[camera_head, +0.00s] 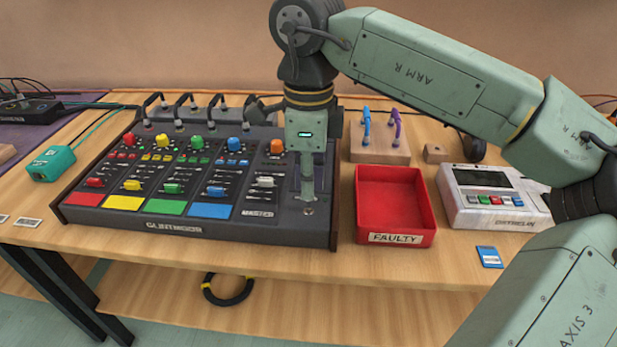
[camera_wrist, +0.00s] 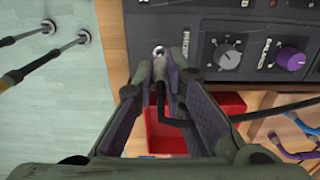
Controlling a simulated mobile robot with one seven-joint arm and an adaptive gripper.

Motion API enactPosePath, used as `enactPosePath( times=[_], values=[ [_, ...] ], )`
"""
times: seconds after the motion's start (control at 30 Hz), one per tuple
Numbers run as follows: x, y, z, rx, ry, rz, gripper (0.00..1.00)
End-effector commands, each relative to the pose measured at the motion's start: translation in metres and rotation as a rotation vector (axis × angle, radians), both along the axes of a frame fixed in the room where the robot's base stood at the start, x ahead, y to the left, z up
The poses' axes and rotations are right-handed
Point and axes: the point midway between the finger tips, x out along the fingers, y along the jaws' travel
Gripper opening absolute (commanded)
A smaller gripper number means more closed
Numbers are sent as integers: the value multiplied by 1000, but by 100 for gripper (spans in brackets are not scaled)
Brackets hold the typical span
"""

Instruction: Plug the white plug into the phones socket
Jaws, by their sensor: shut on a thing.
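My gripper (camera_head: 308,200) points down over the front right corner of the dark mixer (camera_head: 205,223). A round metal socket (camera_head: 309,211) shows just below its tip. In the wrist view, my gripper (camera_wrist: 165,70) has its fingers closed around a narrow plug, mostly hidden between them, so its white colour cannot be confirmed. A black cable (camera_wrist: 270,113) runs from between the fingers to the right. The socket (camera_wrist: 158,51) lies just beyond the fingertips and looks uncovered. Lettering beside it is too small to read surely. The gap between plug and socket cannot be judged.
A red tray marked FAULTY (camera_head: 395,208) stands right of the mixer. Behind it is a wooden block (camera_head: 380,143) with blue and purple loops. A white device (camera_head: 490,195) and a blue card (camera_head: 489,256) lie farther right. Bare table shows in front.

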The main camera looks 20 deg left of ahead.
Motion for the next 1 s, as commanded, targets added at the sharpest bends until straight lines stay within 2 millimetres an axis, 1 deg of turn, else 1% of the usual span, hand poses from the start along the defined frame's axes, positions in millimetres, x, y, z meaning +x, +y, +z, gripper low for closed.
enactPosePath(
  times=[1.0],
  values=[
    [0, 0, -27, 0, 0, 0, 0]
  ],
)
